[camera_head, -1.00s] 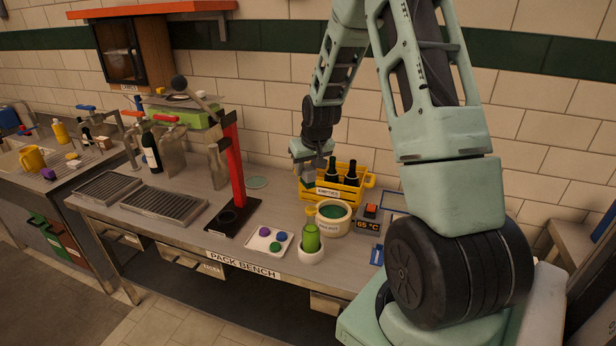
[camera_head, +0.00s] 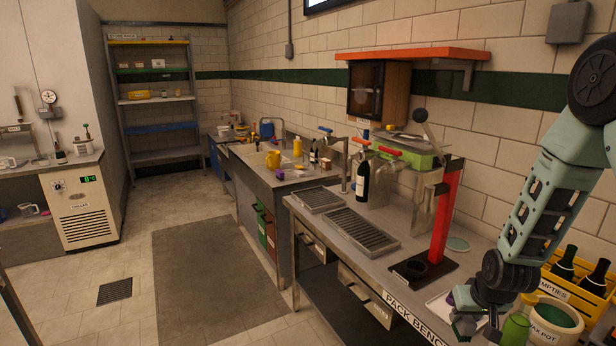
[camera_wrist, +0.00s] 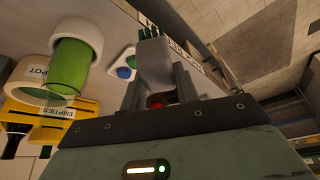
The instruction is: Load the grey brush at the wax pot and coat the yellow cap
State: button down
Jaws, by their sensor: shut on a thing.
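My gripper (camera_head: 466,326) is low at the front edge of the pack bench, by the white tray and left of the green bottle. In the wrist view it is shut on the grey brush (camera_wrist: 152,60), whose dark bristles have green on them. The cream wax pot (camera_head: 555,328) stands at the lower right of the head view; its label and rim also show in the wrist view (camera_wrist: 36,72).
A green bottle (camera_head: 514,330) sits in a white holder by the pot. A yellow crate (camera_head: 570,290) with dark bottles stands behind. The white tray (camera_head: 436,304) holds coloured caps. A red-column press (camera_head: 446,215) rises left of my arm. Grates (camera_head: 362,230) lie farther left.

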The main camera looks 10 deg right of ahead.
jog(key=s+a+f+n+b, duration=0.2)
jog(key=s+a+f+b, duration=0.3)
jog(key=a+f, duration=0.4)
notch_tip(320, 180, down, 3)
jog(key=shift+s+a+r+y, duration=0.2)
jog(key=shift+s+a+y, duration=0.05)
jog(key=shift+y, duration=0.05)
